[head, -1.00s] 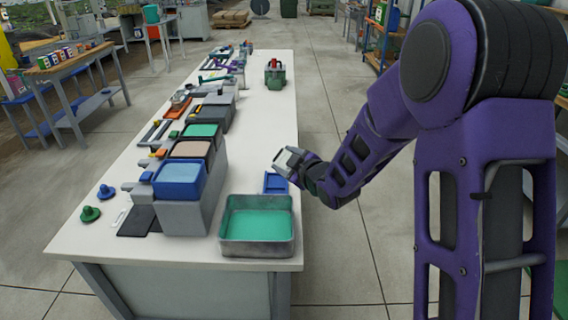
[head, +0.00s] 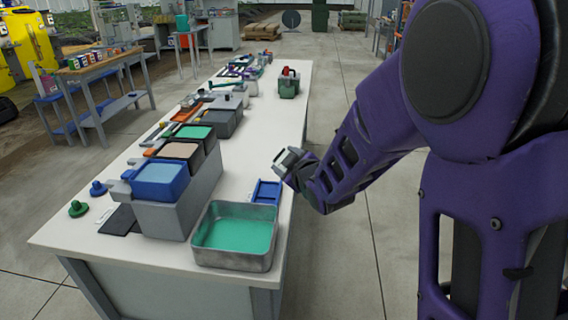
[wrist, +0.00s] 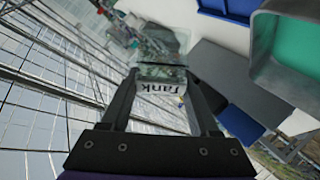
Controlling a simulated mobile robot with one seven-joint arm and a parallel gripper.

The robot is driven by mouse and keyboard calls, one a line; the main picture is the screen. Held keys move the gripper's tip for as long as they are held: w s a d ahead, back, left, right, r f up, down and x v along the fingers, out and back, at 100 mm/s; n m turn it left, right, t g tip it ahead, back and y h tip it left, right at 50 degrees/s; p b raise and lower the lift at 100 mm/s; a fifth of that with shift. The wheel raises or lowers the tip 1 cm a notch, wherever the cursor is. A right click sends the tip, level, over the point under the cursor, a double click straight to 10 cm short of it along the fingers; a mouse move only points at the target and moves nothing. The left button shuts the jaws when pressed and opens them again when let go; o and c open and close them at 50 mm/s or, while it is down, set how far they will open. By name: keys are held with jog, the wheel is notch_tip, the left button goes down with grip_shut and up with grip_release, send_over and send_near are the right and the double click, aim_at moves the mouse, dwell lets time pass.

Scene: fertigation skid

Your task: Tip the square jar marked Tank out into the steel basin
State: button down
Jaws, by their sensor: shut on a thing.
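The square jar marked Tank (wrist: 163,73) is clear, with a white label whose lettering reads upside down in the wrist view. My gripper (wrist: 163,92) is shut on it, one finger on each side. Its contents cannot be made out. In the head view my gripper (head: 287,162) is over the right edge of the bench, behind and to the right of the steel basin; the jar cannot be told apart there. The steel basin (head: 232,261) stands at the bench's near right corner with a teal bottom. It also shows at upper right in the wrist view (wrist: 263,50).
A blue tray (head: 266,193) lies on the bench behind the basin. A grey block (head: 201,196) with a blue bin (head: 159,181) stands left of the basin. Tools and bins line the bench's left side. A green container (head: 289,87) stands far back. The floor right is clear.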

jog(key=shift+d+r, duration=0.1)
jog(key=shift+w+d+r+m+g+y, duration=0.55)
jog(key=shift+d+r+m, duration=0.2)
jog(key=shift+m, duration=0.45)
jog(key=shift+w+r+g+p, duration=0.1)
jog(key=shift+r+g+p, duration=0.15)
jog(key=shift+r+p, duration=0.45)
jog(key=m+p, duration=0.1)
jog(key=p, duration=0.2)
jog(key=w+d+m+p, duration=0.1)
jog(key=p, duration=0.3)
jog(key=shift+r+g+y, duration=0.25)
jog(key=shift+g+y, duration=0.1)
jog(key=shift+g, duration=0.05)
jog(key=shift+m+p, duration=0.3)
jog(key=shift+p, duration=0.3)
jog(key=shift+f, duration=0.1)
jog(key=shift+d+f, duration=0.1)
